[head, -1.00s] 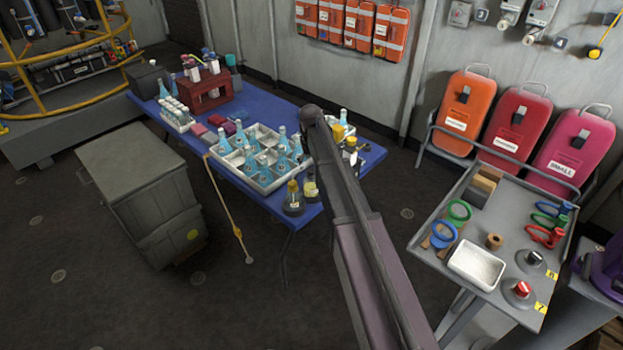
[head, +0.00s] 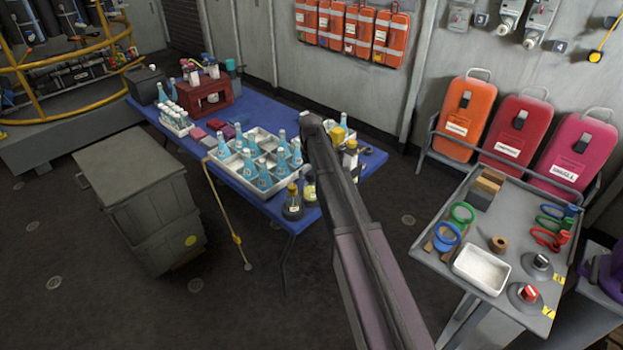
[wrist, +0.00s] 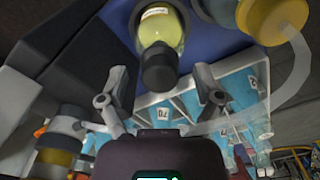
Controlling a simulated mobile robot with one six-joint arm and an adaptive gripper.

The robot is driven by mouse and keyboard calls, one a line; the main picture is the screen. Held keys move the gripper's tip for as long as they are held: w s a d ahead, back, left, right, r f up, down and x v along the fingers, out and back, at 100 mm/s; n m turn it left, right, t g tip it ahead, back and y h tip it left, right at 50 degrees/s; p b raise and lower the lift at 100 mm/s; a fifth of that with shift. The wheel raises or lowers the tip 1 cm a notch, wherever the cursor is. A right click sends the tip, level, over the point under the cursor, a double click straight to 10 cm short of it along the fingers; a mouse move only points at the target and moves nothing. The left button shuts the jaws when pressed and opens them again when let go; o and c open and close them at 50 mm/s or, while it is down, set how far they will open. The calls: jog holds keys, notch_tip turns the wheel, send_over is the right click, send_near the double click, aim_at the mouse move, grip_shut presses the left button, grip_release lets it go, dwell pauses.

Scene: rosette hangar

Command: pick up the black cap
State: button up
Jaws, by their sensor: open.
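The black cap (wrist: 160,72) shows in the wrist view, on a bottle with a yellow-green body and a pale label (wrist: 160,25). My gripper (wrist: 156,92) is open. One finger is on each side of the cap's end, with gaps on both sides, and it holds nothing. I cannot tell how far the cap lies from the fingertips in depth. In the head view a small dark-topped bottle (head: 310,191) stands at the front of the blue table (head: 262,213), just left of my arm. My gripper is hidden behind the arm there.
A yellow-topped bottle (head: 292,206) stands close beside the small bottle. A pale tray (head: 224,167) of several blue bottles is behind it. A yellow-capped vessel (wrist: 270,18) is near the right finger. A grey bin (head: 145,200) stands left and a grey cart (head: 440,265) right.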

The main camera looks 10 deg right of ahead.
aim_at(311, 174)
jog(key=c, duration=0.9)
jog(key=shift+r, duration=0.1)
notch_tip(311, 174, up, 3)
jog(key=p, duration=0.3)
jog(key=shift+r, duration=0.15)
jog(key=shift+s+r+p, duration=0.2)
jog(key=shift+r+p, duration=0.05)
jog(key=shift+p, duration=0.3)
jog(key=s+d+r, duration=0.1)
jog(key=s, duration=1.4)
jog(key=shift+s+d+p, duration=0.25)
jog(key=shift+d+p, duration=0.1)
jog(key=shift+p, duration=0.1)
jog(key=shift+r+p, duration=0.35)
jog(key=shift+p, duration=0.05)
